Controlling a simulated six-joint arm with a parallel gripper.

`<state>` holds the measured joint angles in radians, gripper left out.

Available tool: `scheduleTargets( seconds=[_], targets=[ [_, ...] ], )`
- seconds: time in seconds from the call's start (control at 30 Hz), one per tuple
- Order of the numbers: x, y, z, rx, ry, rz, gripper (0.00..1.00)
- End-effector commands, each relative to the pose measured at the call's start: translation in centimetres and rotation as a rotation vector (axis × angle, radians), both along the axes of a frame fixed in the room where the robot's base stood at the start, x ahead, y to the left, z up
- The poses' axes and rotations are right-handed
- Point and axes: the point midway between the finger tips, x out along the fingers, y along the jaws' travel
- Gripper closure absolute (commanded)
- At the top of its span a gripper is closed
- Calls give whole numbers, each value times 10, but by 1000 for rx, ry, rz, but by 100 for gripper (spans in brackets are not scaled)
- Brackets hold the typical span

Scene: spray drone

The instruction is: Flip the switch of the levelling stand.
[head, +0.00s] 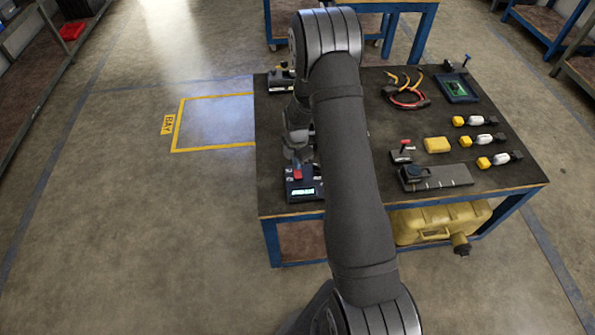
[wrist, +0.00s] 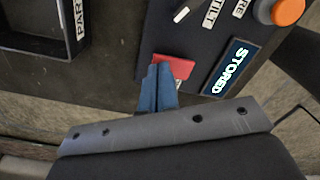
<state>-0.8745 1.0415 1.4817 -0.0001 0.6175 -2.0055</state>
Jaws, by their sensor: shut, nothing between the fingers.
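The levelling stand appears to be the dark box (head: 306,182) at the front left of the table, with a lit display (head: 303,191). In the wrist view its dark panel (wrist: 205,52) carries a display (wrist: 231,66) reading STORED, a TILT label, a white-tipped lever (wrist: 181,14) and an orange knob (wrist: 288,11). A red piece (wrist: 176,67), perhaps the switch, is at the panel's edge. My gripper (wrist: 157,70) is shut and empty; its blue fingertips overlap the red piece, and I cannot tell whether they touch. In the head view my gripper (head: 298,160) is above the box.
A black tray (wrist: 45,30) labelled PAR lies left of the panel. On the table's right are a yellow block (head: 437,145), a red-topped device (head: 402,152), a dark plate (head: 445,177), cables (head: 407,97) and several yellow-and-white items. My arm hides the table's middle.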

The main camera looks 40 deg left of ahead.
Motion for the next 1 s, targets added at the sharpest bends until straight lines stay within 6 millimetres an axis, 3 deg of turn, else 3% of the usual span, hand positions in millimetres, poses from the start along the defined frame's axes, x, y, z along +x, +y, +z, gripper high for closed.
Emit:
scheduleTargets(
  seconds=[0.37, 1.0],
  targets=[
    [0, 0, -3, -1, 1, 0, 100],
    [0, 0, 48, 1, 0, 0, 100]
  ],
)
